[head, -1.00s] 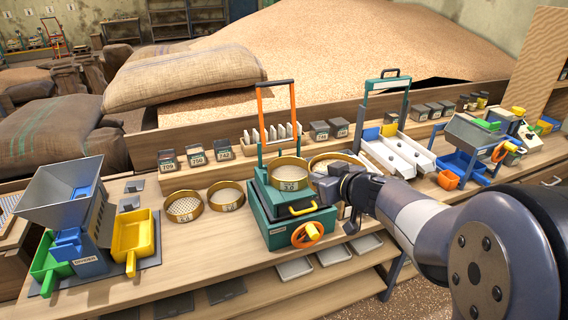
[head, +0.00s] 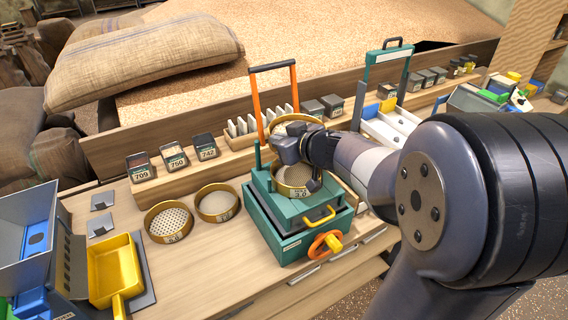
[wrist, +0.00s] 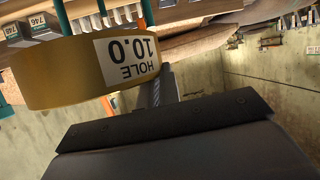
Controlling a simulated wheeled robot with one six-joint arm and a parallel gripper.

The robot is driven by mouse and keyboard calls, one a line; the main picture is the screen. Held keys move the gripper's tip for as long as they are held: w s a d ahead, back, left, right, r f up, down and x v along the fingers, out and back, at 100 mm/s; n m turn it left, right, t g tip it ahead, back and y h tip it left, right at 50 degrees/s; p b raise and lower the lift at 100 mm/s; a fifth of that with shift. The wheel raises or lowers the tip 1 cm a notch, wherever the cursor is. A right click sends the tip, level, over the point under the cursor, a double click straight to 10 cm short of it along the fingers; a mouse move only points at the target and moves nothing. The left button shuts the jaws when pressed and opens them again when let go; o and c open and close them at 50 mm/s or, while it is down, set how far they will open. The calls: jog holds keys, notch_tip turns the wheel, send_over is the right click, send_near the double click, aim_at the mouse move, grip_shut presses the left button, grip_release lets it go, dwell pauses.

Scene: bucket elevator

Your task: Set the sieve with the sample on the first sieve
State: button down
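My gripper (head: 292,148) is shut on the rim of a brass sieve (head: 297,119), labelled "HOLE 10.0" in the wrist view (wrist: 85,72). It holds this sieve above and slightly behind the first sieve (head: 292,190), a brass ring on top of the green shaker (head: 292,216). My gripper hides part of both rims, and I cannot tell whether they touch. The contents of the held sieve are too small to make out clearly.
Two more brass sieves (head: 168,222) (head: 217,203) lie on the bench left of the shaker. The orange-sided handle (head: 261,105) stands close behind the held sieve. A yellow scoop tray (head: 115,270) is at the left. White trough (head: 388,130) is to the right.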

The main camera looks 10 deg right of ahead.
notch_tip(320, 180, down, 9)
jog(key=b, duration=0.4)
jog(key=shift+f, duration=0.1)
jog(key=c, duration=2.1)
grip_release()
jog(key=o, duration=0.5)
jog(key=shift+c, duration=0.2)
jog(key=p+v, duration=0.3)
jog(key=v, duration=0.9)
